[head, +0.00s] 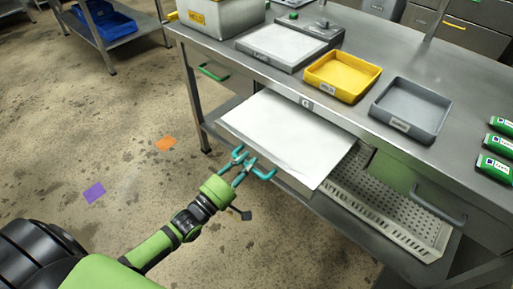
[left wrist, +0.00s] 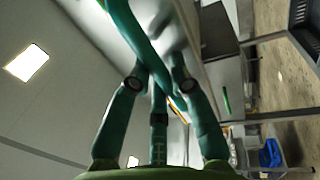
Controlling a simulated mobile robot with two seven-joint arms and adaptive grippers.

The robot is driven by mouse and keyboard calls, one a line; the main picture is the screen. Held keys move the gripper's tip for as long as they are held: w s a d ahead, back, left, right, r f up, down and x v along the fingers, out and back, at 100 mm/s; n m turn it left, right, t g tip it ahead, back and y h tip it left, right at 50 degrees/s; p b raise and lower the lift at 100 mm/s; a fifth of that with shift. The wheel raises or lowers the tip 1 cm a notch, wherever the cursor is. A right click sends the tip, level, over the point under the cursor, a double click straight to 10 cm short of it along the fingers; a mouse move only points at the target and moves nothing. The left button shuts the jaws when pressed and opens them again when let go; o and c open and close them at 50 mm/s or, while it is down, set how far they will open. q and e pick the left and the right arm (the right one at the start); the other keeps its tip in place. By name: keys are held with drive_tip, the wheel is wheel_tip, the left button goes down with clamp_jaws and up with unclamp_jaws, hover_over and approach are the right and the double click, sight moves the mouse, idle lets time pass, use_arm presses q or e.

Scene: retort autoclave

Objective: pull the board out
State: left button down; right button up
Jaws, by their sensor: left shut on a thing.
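The board (head: 285,133) is a flat white panel. It sticks out from the front of the steel bench, below the label G, and its back part is hidden under the bench top. My left gripper (head: 250,165), with teal fingers, is at the board's front edge and shut on its teal handle. Fingers and handle are close in colour, so the exact contact is hard to make out. In the left wrist view the teal fingers (left wrist: 160,95) cross a curved teal bar. My right gripper is not in view.
On the bench (head: 460,135) stand a yellow tray (head: 343,76), a grey tray (head: 411,110) and green packs (head: 495,167). A perforated tray (head: 390,205) lies below, right of the board. A drawer with a green handle (head: 213,72) is left. Floor in front is open.

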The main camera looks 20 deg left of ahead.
use_arm(q)
drive_tip(key=shift+r+p+v, duration=0.25)
drive_tip(key=shift+p+v, duration=0.05)
drive_tip(key=shift+v, duration=1.05)
drive_tip(key=shift+r+p+v, duration=0.2)
drive_tip(key=shift+p+v, duration=0.1)
drive_tip(key=shift+v, duration=1.1)
drive_tip(key=c, duration=1.1)
unclamp_jaws()
drive_tip(key=shift+r, duration=0.1)
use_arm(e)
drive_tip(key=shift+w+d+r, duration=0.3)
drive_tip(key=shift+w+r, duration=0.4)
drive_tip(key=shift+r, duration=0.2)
use_arm(q)
drive_tip(key=v, duration=1.2)
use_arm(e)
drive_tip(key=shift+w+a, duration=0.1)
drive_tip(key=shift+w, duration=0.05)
